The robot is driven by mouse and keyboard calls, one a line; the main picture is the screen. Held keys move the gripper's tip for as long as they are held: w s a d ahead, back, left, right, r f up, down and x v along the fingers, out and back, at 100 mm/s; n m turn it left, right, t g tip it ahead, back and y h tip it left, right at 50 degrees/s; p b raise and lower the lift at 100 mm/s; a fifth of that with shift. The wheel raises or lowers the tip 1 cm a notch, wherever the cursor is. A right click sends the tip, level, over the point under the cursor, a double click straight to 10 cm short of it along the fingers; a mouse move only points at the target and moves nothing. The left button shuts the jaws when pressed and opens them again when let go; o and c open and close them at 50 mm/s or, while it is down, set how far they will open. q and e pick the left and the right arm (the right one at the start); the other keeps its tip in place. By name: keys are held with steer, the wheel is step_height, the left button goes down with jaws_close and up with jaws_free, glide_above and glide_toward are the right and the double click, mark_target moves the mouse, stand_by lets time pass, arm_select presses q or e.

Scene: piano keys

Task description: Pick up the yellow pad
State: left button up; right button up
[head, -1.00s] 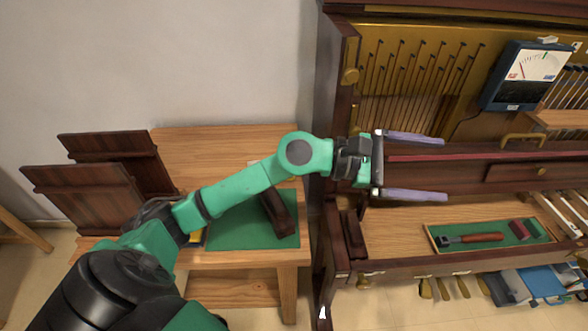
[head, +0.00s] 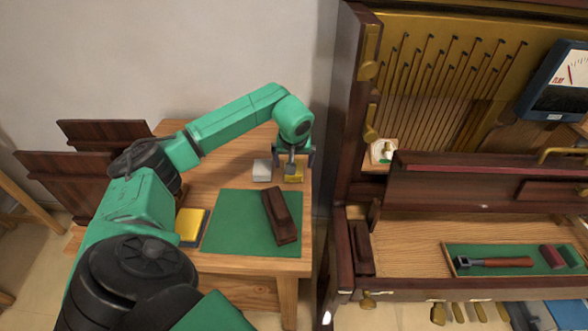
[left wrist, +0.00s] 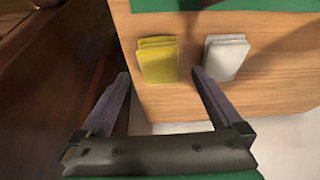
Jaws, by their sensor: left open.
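A small yellow pad (head: 294,174), which looks like a short stack, lies near the back right corner of the wooden side table. My left gripper (head: 292,167) hangs above it, pointing down and partly covering it. In the left wrist view the yellow pad (left wrist: 158,62) shows between and beyond the open, empty fingers (left wrist: 161,74). I cannot tell the exact height gap. A white pad (head: 262,171) lies just left of it, and it also shows in the left wrist view (left wrist: 226,58), right of the right-hand finger. My right gripper is not in view.
The table (head: 222,178) also holds a green mat (head: 232,225) with a dark wooden block (head: 280,216), and a larger yellow-topped block (head: 191,224). The open piano (head: 352,120) stands close on the right. Dark panels (head: 70,180) stand at left.

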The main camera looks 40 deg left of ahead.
arm_select(q)
steer(key=x, duration=0.4)
steer(key=shift+w, duration=0.1)
steer(key=c, duration=1.3)
steer(key=shift+c, duration=0.2)
steer(key=shift+r, duration=0.1)
step_height(320, 180, up, 20)
steer(key=p, duration=0.1)
